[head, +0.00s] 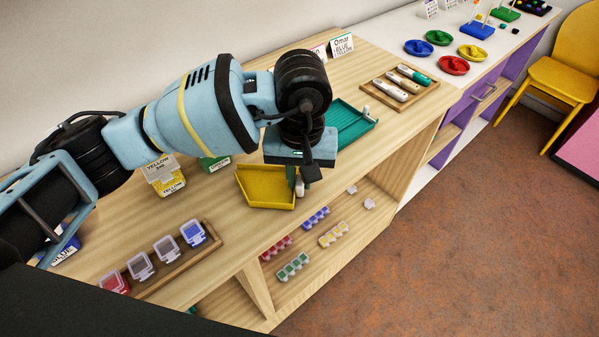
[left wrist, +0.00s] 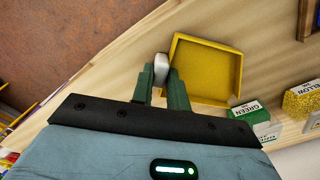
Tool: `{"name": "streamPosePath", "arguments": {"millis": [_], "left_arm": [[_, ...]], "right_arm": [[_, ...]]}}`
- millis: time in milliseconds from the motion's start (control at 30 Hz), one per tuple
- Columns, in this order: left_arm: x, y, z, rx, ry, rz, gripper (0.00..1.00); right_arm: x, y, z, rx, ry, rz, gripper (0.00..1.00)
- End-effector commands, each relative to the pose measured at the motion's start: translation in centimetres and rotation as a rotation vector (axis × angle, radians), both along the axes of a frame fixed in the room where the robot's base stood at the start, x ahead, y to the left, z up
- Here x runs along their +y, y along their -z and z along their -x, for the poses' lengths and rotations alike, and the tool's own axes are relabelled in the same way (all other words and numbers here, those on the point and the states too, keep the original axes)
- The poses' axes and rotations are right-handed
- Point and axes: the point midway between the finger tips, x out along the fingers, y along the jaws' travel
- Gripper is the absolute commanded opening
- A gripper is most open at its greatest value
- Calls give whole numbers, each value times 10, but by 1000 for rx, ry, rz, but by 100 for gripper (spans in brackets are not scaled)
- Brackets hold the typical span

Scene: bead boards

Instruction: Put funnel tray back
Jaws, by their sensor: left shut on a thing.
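The yellow funnel tray (head: 268,203), shallow and tapered at one end, is at the front of the wooden shelf top in the head view. It also shows in the left wrist view (left wrist: 212,70). My left gripper (head: 300,186) points down at the tray's right side. Its green fingers (left wrist: 161,80) are shut on the tray's pale grip (left wrist: 161,64). I cannot tell whether the tray rests on the top or is slightly raised. A teal tray (head: 352,122) lies behind the gripper, partly hidden by it. My right gripper is not in view.
Yellow (head: 166,178) and green (head: 214,163) labelled bead containers stand behind the tray. A wooden rack (head: 180,262) with several small clear boxes is at front left. A wooden pen tray (head: 400,88) is at back right. Bead strips (head: 334,235) lie on the lower shelf.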

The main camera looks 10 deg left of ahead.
Motion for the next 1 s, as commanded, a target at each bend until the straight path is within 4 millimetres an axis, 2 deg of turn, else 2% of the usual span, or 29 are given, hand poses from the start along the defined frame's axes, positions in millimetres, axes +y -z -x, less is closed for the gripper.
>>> {"name": "streamPosePath", "arguments": {"millis": [233, 267, 400, 767, 867, 1000], "left_arm": [[0, 5, 0, 1, 0, 0, 0], [0, 4, 0, 1, 0, 0, 18], [0, 3, 0, 0, 0, 0, 37], [0, -1, 0, -1, -1, 0, 38], [0, -10, -1, -4, 0, 1, 38], [-1, -34, -1, -5, 0, 0, 38]], "right_arm": [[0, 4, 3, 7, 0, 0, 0], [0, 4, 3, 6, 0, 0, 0], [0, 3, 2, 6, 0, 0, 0], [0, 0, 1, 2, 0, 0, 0], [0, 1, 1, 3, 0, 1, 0], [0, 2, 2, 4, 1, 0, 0]]}}
